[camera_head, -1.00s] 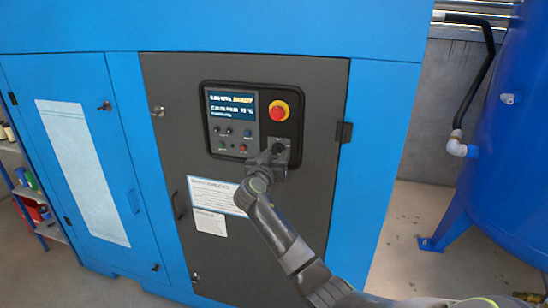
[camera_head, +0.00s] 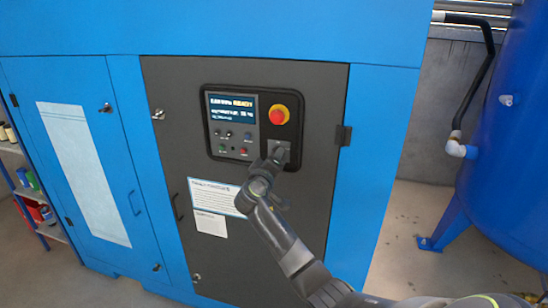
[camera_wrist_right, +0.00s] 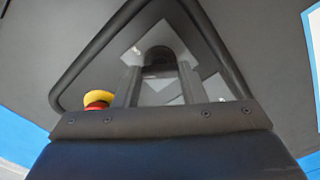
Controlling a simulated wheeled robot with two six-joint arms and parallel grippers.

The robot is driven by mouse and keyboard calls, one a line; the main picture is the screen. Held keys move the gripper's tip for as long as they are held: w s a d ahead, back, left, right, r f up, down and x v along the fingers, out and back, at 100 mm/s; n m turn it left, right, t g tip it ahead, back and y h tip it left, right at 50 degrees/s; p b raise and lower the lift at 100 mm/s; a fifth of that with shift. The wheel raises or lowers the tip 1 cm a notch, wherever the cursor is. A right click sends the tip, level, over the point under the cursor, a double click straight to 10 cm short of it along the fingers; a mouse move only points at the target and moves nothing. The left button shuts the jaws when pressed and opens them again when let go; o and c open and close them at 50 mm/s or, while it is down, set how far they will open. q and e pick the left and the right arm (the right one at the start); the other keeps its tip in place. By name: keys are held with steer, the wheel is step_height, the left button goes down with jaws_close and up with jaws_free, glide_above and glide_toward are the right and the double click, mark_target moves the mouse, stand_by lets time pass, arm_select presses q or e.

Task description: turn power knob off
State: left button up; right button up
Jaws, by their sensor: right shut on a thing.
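The power knob (camera_wrist_right: 158,56) is dark and rounded and sits on a light grey plate at the lower right of the control panel (camera_head: 211,148). In the right wrist view it lies between the two fingers of my right gripper (camera_wrist_right: 158,82), which is shut on it. In the head view my right gripper (camera_head: 279,154) reaches the plate from below and mostly hides the knob, so its exact angle is unclear. My left gripper is not in view.
A red emergency button on a yellow base (camera_head: 279,114) sits just above the knob. A lit display (camera_head: 232,108) and small buttons are to its left. The panel is on a dark grey door (camera_head: 174,100) of a blue cabinet. A blue tank (camera_head: 510,130) stands at right.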

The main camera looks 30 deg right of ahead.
steer(key=shift+n+p, duration=1.6)
steer(key=shift+n, duration=1.9)
steer(key=o, duration=1)
steer(key=b+v, duration=0.4)
steer(key=v, duration=1.3)
steer(key=shift+b, duration=0.3)
